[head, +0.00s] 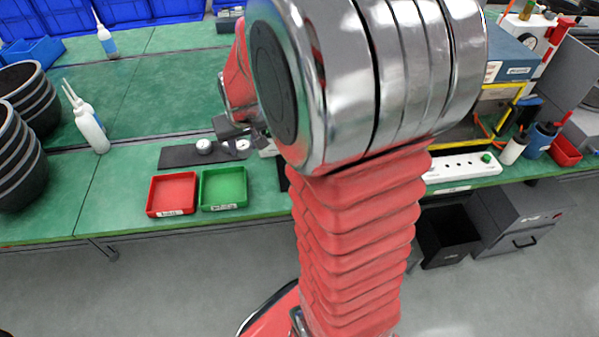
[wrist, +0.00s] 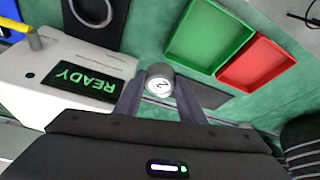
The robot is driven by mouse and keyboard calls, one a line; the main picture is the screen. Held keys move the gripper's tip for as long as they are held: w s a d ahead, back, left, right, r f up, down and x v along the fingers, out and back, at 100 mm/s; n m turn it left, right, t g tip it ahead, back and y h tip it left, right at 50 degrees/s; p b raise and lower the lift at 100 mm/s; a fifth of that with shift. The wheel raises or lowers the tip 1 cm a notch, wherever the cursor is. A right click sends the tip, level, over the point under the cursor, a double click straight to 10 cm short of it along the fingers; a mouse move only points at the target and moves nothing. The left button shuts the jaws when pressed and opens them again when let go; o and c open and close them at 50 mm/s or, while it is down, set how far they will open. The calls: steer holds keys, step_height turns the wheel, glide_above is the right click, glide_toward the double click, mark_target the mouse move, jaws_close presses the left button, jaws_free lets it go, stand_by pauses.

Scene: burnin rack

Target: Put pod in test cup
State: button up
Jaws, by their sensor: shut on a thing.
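My gripper (wrist: 160,84) is shut on a pod (wrist: 159,79), a small round grey piece with a white top marked "2", which shows between the fingertips in the wrist view. In the head view my gripper (head: 240,138) is over the right end of a dark strip, partly hidden by my arm. Another pale round pod (head: 204,146) sits on that strip to its left. In the wrist view a white tester (wrist: 60,75) has a green "READY" display. A black piece with a pale ring (wrist: 94,22) is beyond it, cut off at the top; I cannot tell if it is the test cup.
A red tray (head: 172,194) and a green tray (head: 223,188) stand side by side at the bench's front edge, both empty. The dark strip (head: 175,157) lies behind them. Bottles and black bins stand at left. A power strip (head: 462,167) is at right.

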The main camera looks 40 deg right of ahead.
steer(key=s+d+r+m+h, duration=0.1)
steer(key=s+d+r+m, duration=0.2)
steer(key=s+d, duration=0.7)
steer(key=shift+d+g, duration=0.25)
steer(key=shift+g, duration=0.15)
steer(key=shift+s+f, duration=0.1)
steer(key=shift+f, duration=3.1)
steer(key=shift+f, duration=1.9)
steer(key=shift+s+f, duration=0.15)
steer(key=shift+f, duration=0.3)
